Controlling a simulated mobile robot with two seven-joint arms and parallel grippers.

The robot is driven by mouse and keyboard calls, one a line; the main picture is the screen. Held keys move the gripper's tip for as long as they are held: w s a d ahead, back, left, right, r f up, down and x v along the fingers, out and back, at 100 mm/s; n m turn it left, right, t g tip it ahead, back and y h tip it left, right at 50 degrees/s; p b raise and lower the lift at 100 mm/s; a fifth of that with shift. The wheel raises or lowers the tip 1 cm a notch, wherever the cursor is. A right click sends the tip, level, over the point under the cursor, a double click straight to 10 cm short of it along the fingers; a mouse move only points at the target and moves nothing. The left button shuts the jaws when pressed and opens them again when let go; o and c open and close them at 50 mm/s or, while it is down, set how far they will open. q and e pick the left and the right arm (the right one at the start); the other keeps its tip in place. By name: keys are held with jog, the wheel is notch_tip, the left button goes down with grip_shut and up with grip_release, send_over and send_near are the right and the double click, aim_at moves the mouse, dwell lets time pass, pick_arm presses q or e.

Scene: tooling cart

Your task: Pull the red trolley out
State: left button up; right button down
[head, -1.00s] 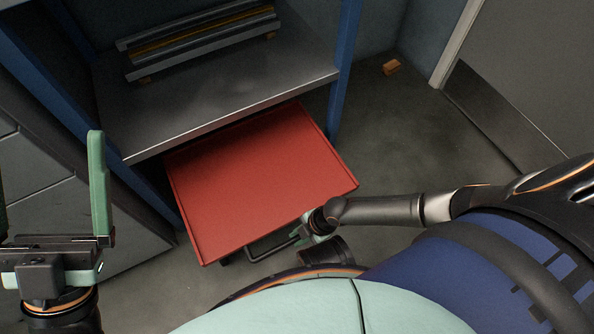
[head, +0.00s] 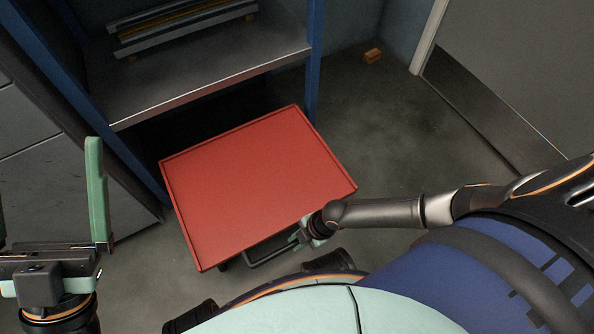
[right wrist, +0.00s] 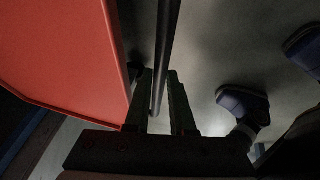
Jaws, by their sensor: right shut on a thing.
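The red trolley (head: 255,185) has a flat red top with a low rim. In the head view it stands on the floor in front of the shelf, its far edge close to the shelf front. Its dark handle bar (head: 268,252) runs along the near side and also shows in the right wrist view (right wrist: 166,45). My right gripper (head: 308,236) is at the handle, and in the right wrist view its two fingers (right wrist: 163,95) are on either side of the bar, shut on it. My left gripper (head: 50,225) is at the left, raised, with its fingers wide apart and empty.
A grey shelf (head: 210,85) with blue posts and long bars (head: 180,25) on it stands behind the trolley. A grey door (head: 520,70) is at the upper right. A small orange block (head: 373,56) lies on the floor. Floor right of the trolley is clear.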

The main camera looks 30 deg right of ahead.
jog(key=shift+s+d+f, duration=0.1)
jog(key=shift+s+d, duration=0.05)
jog(key=shift+d, duration=0.05)
jog(key=c, duration=1)
grip_release()
jog(key=shift+c, duration=0.2)
jog(key=shift+o, duration=1.4)
jog(key=shift+a, duration=0.15)
pick_arm(q)
notch_tip(320, 180, up, 7)
jog(key=p, duration=0.6)
jog(key=shift+s+a, duration=0.15)
jog(key=shift+a, duration=0.25)
pick_arm(e)
jog(key=v, duration=1.2)
jog(key=shift+r, duration=0.3)
pick_arm(q)
jog(key=shift+d+f, duration=0.1)
jog(key=shift+f, duration=0.05)
